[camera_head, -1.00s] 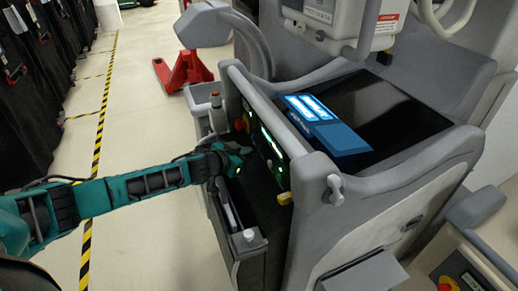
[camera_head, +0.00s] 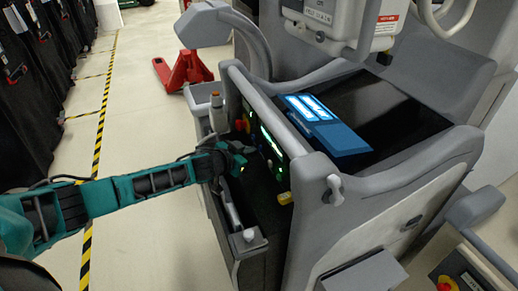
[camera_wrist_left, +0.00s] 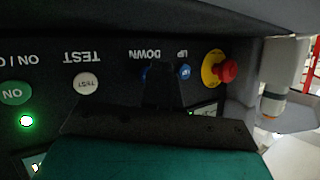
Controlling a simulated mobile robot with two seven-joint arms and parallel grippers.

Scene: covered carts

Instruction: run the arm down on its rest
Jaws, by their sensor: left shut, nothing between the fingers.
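The cart's side control panel (camera_head: 268,145) faces my left arm. In the left wrist view it appears upside down, with a blue DOWN button (camera_wrist_left: 146,73), a blue UP button (camera_wrist_left: 185,71), a white TEST button (camera_wrist_left: 86,83) and a green ON button (camera_wrist_left: 14,93). My left gripper (camera_head: 241,152) is shut and empty at the panel. Its dark fingertips (camera_wrist_left: 162,76) cover most of the DOWN button, with UP just to the right. I cannot tell whether they touch it. A curved grey arm (camera_head: 250,35) rises at the cart's far left corner. My right gripper is not in view.
A red emergency stop (camera_wrist_left: 228,71) on a yellow base is beside the UP button. A shallow side bin (camera_head: 249,238) hangs below the panel.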

